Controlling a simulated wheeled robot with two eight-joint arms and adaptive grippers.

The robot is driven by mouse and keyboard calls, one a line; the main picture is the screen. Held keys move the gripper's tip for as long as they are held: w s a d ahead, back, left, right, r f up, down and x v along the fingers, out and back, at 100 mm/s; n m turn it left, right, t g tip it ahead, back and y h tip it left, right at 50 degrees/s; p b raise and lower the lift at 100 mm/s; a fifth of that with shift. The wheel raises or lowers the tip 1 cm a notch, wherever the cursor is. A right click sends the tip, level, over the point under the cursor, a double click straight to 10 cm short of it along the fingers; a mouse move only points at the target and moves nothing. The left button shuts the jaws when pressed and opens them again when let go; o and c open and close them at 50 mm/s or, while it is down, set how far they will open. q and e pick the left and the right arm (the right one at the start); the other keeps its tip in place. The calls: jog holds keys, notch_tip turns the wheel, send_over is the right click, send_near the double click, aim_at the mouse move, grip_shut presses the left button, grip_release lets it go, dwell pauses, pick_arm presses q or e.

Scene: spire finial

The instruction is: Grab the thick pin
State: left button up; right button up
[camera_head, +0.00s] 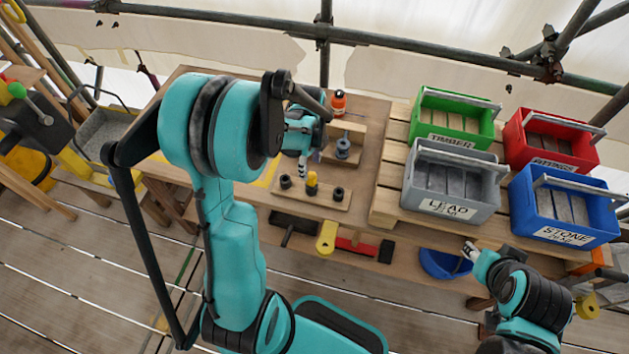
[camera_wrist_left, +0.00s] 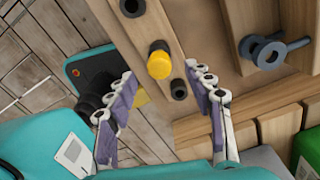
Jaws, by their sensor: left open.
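A wooden strip (camera_head: 328,200) on the workbench holds a yellow-topped pin (camera_head: 311,183) standing between two black round pieces. The pin is the likely thick pin; it also shows in the left wrist view (camera_wrist_left: 159,62), with one black piece (camera_wrist_left: 178,89) close below it. My left gripper (camera_head: 303,158) hangs above and behind the strip in the head view, partly hidden by its arm. In the wrist view my left gripper (camera_wrist_left: 160,76) is open and empty, its fingers apart on either side of the pin's line, not touching it. My right gripper (camera_head: 470,250) is at lower right, too small to read.
A grey metal fitting (camera_head: 343,147) and an orange bottle (camera_head: 338,102) stand behind the strip. Green (camera_head: 452,126), grey (camera_head: 448,205), red (camera_head: 550,163) and blue (camera_head: 540,222) crates stand at right. A blue bowl (camera_head: 435,265) sits lower, by my right gripper.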

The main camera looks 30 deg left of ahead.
aim_at(312, 175)
pick_arm(q)
jog(key=f, duration=0.1)
jog(key=f+b, duration=0.1)
jog(key=f, duration=0.1)
jog(key=f+b, duration=0.1)
jog(key=f, duration=0.1)
jog(key=shift+s+d, duration=0.1)
jog(key=shift+d, duration=0.15)
jog(key=shift+f, duration=0.45)
jog(key=shift+r, duration=0.1)
grip_shut()
